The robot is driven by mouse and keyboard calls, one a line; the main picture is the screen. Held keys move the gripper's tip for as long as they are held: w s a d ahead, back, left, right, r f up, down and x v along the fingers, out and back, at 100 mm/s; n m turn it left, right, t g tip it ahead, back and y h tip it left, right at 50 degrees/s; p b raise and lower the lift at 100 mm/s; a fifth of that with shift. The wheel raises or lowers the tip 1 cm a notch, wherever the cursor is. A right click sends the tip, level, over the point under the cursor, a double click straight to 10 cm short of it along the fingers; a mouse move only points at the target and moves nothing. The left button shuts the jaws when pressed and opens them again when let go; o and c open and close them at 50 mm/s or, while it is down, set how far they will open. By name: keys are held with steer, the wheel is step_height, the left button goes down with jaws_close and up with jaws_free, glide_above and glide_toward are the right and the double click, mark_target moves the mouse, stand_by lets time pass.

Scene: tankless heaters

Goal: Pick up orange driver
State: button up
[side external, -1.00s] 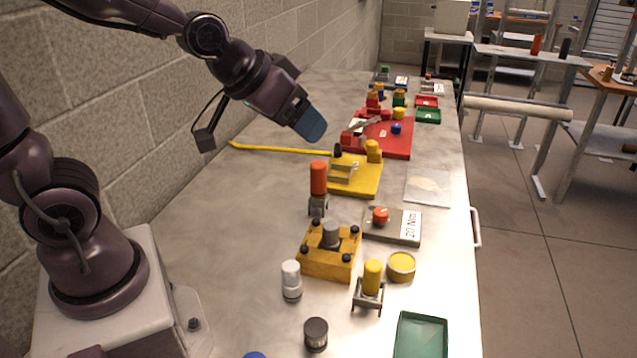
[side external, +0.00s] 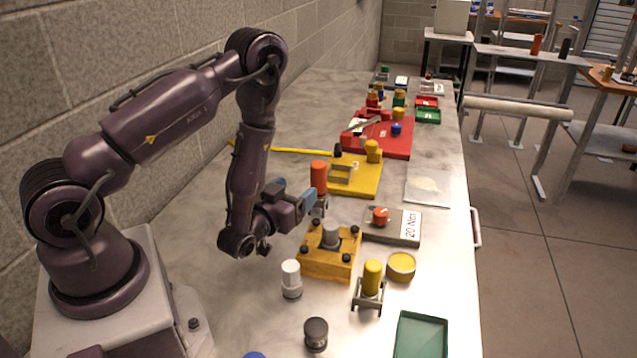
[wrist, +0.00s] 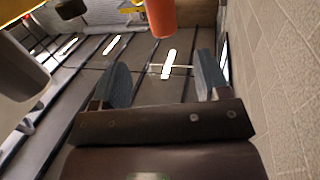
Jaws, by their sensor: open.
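The orange driver (side external: 318,175) stands upright in a small grey stand, behind the yellow-brown block. My gripper (side external: 294,194) is level with it, just to its left, with the fingers pointing toward it. In the wrist view the driver (wrist: 160,16) hangs into the top edge, beyond the open fingertips (wrist: 162,62) and roughly centred between them. Nothing is between the fingers. Part of the driver's stand is hidden by the gripper in the side view.
A yellow-brown block (side external: 318,263) with black knobs is close in front of the driver. A white-capped cylinder (side external: 291,277) and a yellow driver (side external: 372,278) stand nearer. A yellow fixture (side external: 366,185) lies behind. The brick wall (wrist: 280,80) runs along the left side of the bench.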

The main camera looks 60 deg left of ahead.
mark_target(314, 173)
steer(key=x, duration=0.6)
steer(key=shift+w+a, duration=0.2)
steer(key=shift+a, duration=0.15)
steer(key=shift+x, duration=2.85)
steer(key=shift+f, duration=0.15)
steer(key=c, duration=1)
